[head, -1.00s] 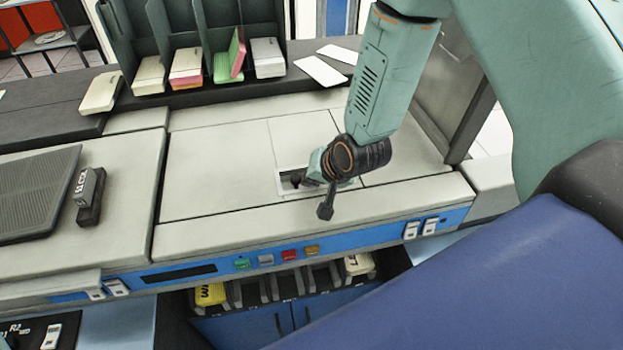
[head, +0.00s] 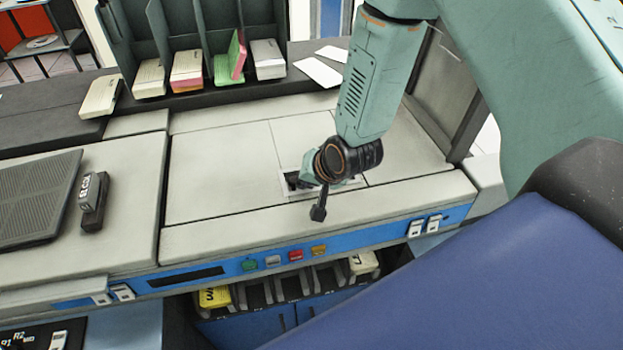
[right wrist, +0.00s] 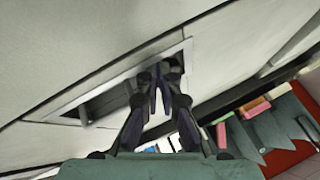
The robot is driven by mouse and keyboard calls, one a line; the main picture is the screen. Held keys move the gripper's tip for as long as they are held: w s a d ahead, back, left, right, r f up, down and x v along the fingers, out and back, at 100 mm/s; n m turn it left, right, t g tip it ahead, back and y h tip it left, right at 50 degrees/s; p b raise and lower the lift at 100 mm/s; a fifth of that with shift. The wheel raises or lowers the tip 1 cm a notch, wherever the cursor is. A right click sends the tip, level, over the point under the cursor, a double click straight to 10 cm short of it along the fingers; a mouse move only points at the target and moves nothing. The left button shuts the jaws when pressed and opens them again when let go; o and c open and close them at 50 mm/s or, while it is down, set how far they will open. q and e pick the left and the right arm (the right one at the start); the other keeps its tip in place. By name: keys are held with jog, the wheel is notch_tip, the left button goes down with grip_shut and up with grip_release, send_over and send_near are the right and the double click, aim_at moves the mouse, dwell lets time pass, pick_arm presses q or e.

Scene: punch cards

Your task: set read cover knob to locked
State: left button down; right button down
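The read cover is a pale panel (head: 225,180) on top of the card machine. Its small framed recess (head: 287,185) lies near the front edge, with something dark inside. The recess also shows in the right wrist view (right wrist: 98,103). My right gripper (head: 307,177) is at the recess, mostly hidden behind my wrist in the head view. In the right wrist view, the fingers of this gripper (right wrist: 160,75) converge at the recess's right end. The knob cannot be made out clearly between or behind them, nor its setting. My left gripper is not in view.
A dark block with white lettering (head: 92,200) stands on the machine's left part. Card decks (head: 187,68) sit in a rack at the back, with loose white cards (head: 318,71) beside it. Coloured buttons (head: 295,256) line the blue front strip. The panel left of my gripper is clear.

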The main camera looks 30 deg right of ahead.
jog(key=shift+d+f, duration=0.1)
jog(key=shift+s+r, duration=0.15)
jog(key=shift+r, duration=0.15)
jog(key=shift+v, duration=3.65)
jog(key=shift+s, duration=0.1)
jog(key=shift+s+r, duration=0.1)
